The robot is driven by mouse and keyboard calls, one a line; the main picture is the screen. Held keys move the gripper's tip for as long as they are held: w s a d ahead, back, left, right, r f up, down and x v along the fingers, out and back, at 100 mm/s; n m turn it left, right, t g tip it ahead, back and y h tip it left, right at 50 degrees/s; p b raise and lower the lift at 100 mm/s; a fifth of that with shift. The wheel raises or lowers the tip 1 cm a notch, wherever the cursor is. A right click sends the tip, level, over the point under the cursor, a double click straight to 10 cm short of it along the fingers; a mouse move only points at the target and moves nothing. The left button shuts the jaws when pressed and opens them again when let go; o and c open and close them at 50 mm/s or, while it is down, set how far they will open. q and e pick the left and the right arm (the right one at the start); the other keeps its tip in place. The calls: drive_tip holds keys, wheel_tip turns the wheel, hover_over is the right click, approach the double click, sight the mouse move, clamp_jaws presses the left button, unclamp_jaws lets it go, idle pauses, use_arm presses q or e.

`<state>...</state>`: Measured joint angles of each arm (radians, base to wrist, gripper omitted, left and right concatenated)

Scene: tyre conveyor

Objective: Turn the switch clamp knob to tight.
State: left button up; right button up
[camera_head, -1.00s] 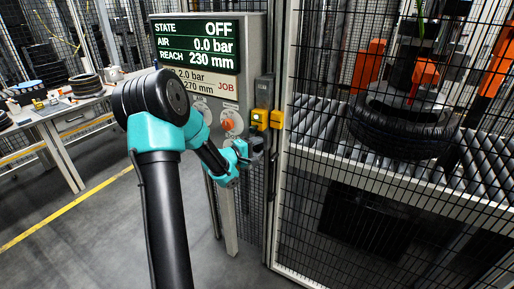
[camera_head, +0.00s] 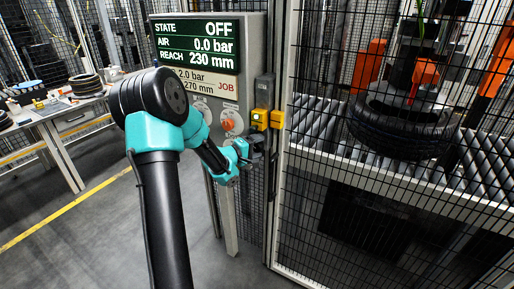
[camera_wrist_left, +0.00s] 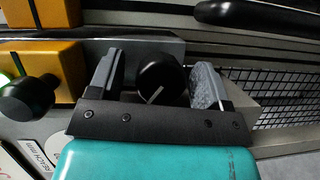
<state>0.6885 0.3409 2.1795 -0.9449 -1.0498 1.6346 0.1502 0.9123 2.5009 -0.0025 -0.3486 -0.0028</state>
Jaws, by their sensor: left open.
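My left gripper (camera_head: 256,150) is at the grey post just right of the control panel, below the yellow blocks. In the left wrist view the gripper (camera_wrist_left: 158,84) is open. Its two grey fingers stand on either side of a round black knob (camera_wrist_left: 161,76) with a pale pointer line, which looks to be the clamp knob. The pointer slants. A gap shows between the left finger and the knob; contact on the right side is hard to tell. In the head view the gripper hides this knob. My right gripper is not in view.
The panel display (camera_head: 195,45) reads STATE OFF, AIR 0.0 bar, REACH 230 mm. An orange knob (camera_head: 228,125) sits on the panel. A second black knob (camera_wrist_left: 28,98) and a yellow block (camera_wrist_left: 58,70) are close left. A mesh fence separates off the tyre (camera_head: 402,125).

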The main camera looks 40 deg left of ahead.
use_arm(q)
drive_tip(key=s+a+r, duration=0.1)
drive_tip(key=s+a, duration=0.1)
drive_tip(key=s, duration=1.5)
drive_tip(key=shift+s+a+r, duration=0.15)
